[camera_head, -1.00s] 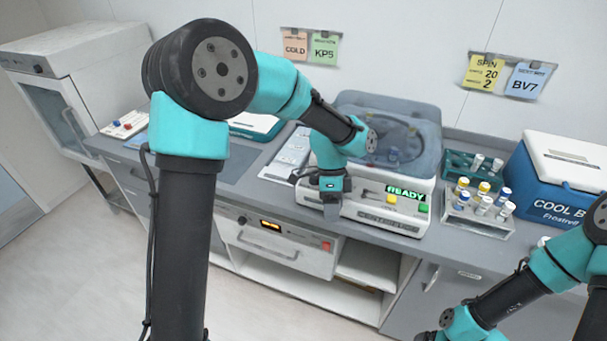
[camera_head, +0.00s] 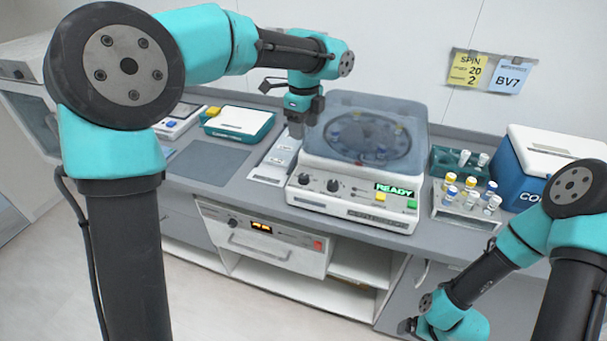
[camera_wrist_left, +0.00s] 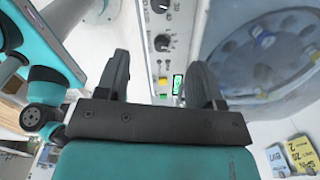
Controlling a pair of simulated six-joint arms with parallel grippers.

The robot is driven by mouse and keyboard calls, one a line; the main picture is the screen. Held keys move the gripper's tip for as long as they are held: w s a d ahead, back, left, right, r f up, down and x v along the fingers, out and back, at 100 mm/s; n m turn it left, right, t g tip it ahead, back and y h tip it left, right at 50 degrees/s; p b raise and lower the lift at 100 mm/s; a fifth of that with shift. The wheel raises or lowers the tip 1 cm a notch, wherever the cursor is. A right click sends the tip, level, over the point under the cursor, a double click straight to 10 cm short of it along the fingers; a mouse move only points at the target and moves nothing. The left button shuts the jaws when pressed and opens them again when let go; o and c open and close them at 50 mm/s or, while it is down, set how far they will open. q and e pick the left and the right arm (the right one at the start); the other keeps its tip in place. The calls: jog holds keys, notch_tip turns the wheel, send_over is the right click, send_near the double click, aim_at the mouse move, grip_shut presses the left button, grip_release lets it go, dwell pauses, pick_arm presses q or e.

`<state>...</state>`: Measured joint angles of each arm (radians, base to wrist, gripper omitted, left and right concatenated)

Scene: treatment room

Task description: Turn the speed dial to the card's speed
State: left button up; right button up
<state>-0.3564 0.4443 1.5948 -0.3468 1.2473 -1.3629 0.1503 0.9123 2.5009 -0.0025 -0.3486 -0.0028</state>
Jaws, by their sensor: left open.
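The yellow SPIN card (camera_head: 467,69) on the back wall reads 20 and 2. The centrifuge (camera_head: 407,165) has two black dials on its front panel, a left dial (camera_head: 304,179) and a right dial (camera_head: 333,185). I cannot read which is speed or their exact settings. Both dials also show in the left wrist view, one nearer (camera_wrist_left: 162,43) and one at the top edge (camera_wrist_left: 158,6). My left gripper (camera_head: 296,128) is open and empty, above and behind the panel's left end, apart from the dials. My right gripper (camera_head: 408,326) is low at the front right, its jaws unclear.
A green READY display (camera_head: 394,189), a yellow button (camera_head: 380,197) and a green button (camera_head: 413,204) sit right of the dials. A tube rack (camera_head: 466,218) and a blue cool box (camera_head: 530,185) stand right. A teal-edged scale (camera_head: 238,122) stands left.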

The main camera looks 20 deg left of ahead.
aim_at(304, 176)
pick_arm(q)
notch_tip(304, 176, down, 16)
jog(key=shift+f, duration=0.2)
dwell(0.4)
jog(key=c, duration=0.9)
